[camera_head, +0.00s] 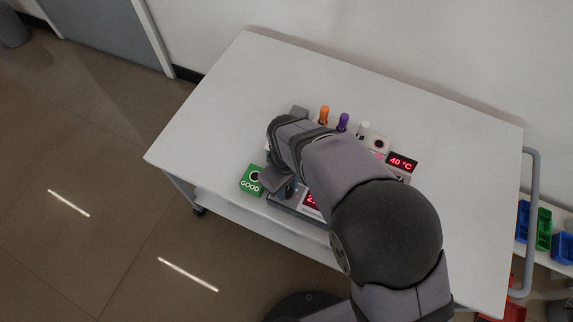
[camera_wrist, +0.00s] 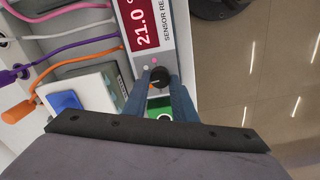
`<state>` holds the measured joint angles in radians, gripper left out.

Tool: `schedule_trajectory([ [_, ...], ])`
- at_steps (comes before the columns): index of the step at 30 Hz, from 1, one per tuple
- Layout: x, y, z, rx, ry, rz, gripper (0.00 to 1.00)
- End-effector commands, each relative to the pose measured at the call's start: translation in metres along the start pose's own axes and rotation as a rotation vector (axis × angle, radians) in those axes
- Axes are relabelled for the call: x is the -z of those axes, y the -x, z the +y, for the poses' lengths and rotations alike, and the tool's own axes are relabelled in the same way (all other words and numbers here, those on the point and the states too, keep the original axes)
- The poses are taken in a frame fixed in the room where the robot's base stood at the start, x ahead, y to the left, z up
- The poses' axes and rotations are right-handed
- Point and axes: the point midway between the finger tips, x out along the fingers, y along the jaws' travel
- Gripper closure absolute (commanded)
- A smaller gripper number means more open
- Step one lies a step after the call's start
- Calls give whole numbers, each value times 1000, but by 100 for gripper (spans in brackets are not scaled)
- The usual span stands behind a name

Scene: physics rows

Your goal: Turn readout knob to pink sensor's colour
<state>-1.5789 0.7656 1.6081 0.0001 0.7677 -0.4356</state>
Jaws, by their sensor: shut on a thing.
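The sensor readout (camera_wrist: 171,28) is a pale panel with a red display showing 21.0 in the wrist view; only a bit of its display (camera_head: 311,201) shows past my arm in the head view. Its black knob (camera_wrist: 160,76) stands at the panel's end, with small pink and whitish dots beside it. My gripper (camera_wrist: 160,88) is shut on the knob, one blue finger on each side. The knob's pointer setting is hard to make out. A pink cable (camera_wrist: 72,10) runs at the wrist view's upper left. A small pink patch (camera_head: 379,155) shows beside my arm; the pink sensor itself is not clear.
Orange (camera_head: 324,114), purple (camera_head: 343,122) and white (camera_head: 363,129) plugs stand behind my arm. A 40 °C display (camera_head: 402,162) is at right, a green GOOD block (camera_head: 251,180) at left. The white cart top (camera_head: 215,125) is clear at left and back.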

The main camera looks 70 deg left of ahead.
Motion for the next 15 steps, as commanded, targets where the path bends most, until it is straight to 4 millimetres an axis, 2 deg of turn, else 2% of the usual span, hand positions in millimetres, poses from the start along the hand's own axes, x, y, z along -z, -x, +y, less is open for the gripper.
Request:
schedule_trajectory([
  [15, -1, 2, 1, 0, -490, -2, 98],
])
